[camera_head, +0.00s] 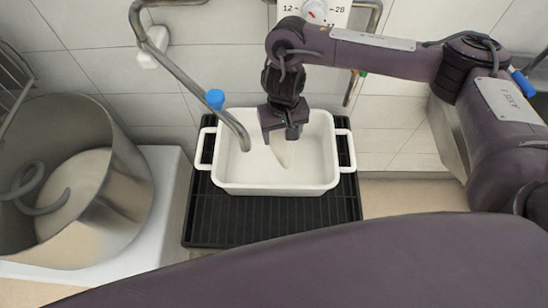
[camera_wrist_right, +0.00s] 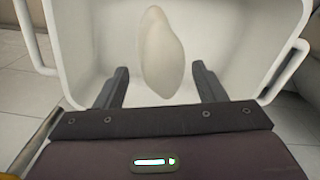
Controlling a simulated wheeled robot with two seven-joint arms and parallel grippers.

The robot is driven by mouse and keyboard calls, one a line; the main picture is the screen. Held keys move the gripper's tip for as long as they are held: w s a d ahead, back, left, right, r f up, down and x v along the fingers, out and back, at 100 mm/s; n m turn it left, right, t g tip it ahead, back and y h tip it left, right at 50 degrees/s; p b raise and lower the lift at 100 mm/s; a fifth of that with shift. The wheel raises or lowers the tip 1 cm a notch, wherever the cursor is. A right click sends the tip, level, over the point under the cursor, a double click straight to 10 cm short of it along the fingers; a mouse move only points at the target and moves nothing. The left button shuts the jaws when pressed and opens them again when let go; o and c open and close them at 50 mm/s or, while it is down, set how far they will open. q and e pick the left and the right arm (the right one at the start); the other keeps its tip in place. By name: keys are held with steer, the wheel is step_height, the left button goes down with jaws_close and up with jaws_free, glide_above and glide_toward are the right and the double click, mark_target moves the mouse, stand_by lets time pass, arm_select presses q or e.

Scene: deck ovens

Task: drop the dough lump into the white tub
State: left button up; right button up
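The white tub (camera_head: 232,178) is a rectangular dish with two side handles, on a black ribbed mat (camera_head: 215,222). My right gripper (camera_head: 281,137) points down over its inside. In the right wrist view the two fingers (camera_wrist_right: 160,82) are spread, with a gap on each side of the pale dough lump (camera_wrist_right: 160,52). The dough lump also shows in the head view (camera_head: 284,153), just below the fingers and within the tub's outline. I cannot tell whether it touches the tub floor. My left gripper is not in view.
A bent metal pipe with a blue cap (camera_head: 215,98) reaches over the tub's left part. A large steel mixing bowl (camera_head: 125,190) with a spiral hook stands at the left. A dial (camera_head: 315,11) is on the tiled wall behind. The counter right of the mat is clear.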

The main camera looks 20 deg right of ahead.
steer(key=shift+o, duration=1.1)
step_height(320, 180, up, 8)
steer(key=p, duration=0.2)
steer(key=shift+f, duration=0.15)
steer(key=shift+s+f, duration=0.1)
